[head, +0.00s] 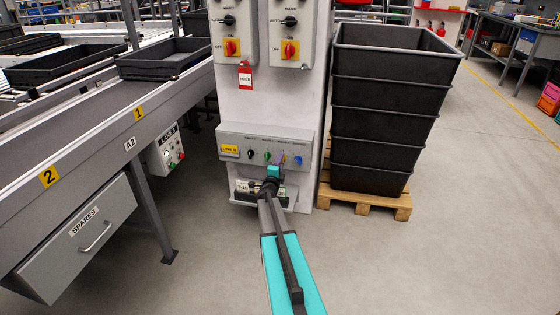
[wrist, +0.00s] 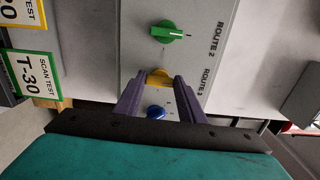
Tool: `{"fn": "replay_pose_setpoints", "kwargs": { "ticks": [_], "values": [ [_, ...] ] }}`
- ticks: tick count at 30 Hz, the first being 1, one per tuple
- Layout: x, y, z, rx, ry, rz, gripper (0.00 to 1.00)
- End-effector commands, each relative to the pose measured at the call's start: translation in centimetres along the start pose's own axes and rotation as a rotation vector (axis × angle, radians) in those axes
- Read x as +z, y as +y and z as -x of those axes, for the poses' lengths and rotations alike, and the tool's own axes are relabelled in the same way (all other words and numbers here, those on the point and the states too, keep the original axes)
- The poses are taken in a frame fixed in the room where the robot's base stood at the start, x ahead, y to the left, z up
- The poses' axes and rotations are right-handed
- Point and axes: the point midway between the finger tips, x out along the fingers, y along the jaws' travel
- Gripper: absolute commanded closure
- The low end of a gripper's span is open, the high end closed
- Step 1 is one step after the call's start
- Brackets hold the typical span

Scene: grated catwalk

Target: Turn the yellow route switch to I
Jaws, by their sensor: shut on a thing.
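The yellow route switch (wrist: 158,75) sits on the grey panel (head: 225,140), between the green knob (wrist: 168,32) and the blue knob (wrist: 156,112). My gripper (wrist: 159,79) has its two purple fingers on either side of the yellow switch and is shut on it. The fingers partly cover the switch, so its pointer and setting cannot be read. In the head view my gripper (head: 279,158) reaches the front of the panel, and the yellow switch is hidden there behind it.
The green knob (head: 267,156) and blue knob (head: 298,160) stand close on both sides of my gripper. Red-and-yellow rotary switches (head: 232,48) are higher on the column. Black crates (head: 385,100) stack on a pallet at right; a conveyor (head: 80,130) runs at left.

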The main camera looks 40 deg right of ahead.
Motion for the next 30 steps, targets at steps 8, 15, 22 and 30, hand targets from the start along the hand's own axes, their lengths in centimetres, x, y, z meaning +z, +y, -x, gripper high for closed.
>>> {"fn": "replay_pose_setpoints", "kwargs": {
  "ticks": [8,15,22,30],
  "values": [
    [-0.25,0.11,0.03,0.0,0.004,0.034,0.87],
    [-0.26,0.13,0.03,0.0,0.004,0.033,0.86],
    [-0.16,0.09,0.01,0.0,0.002,0.032,0.45],
    [-0.07,0.04,0.09,0.0,0.001,0.031,0.45]
  ]
}}
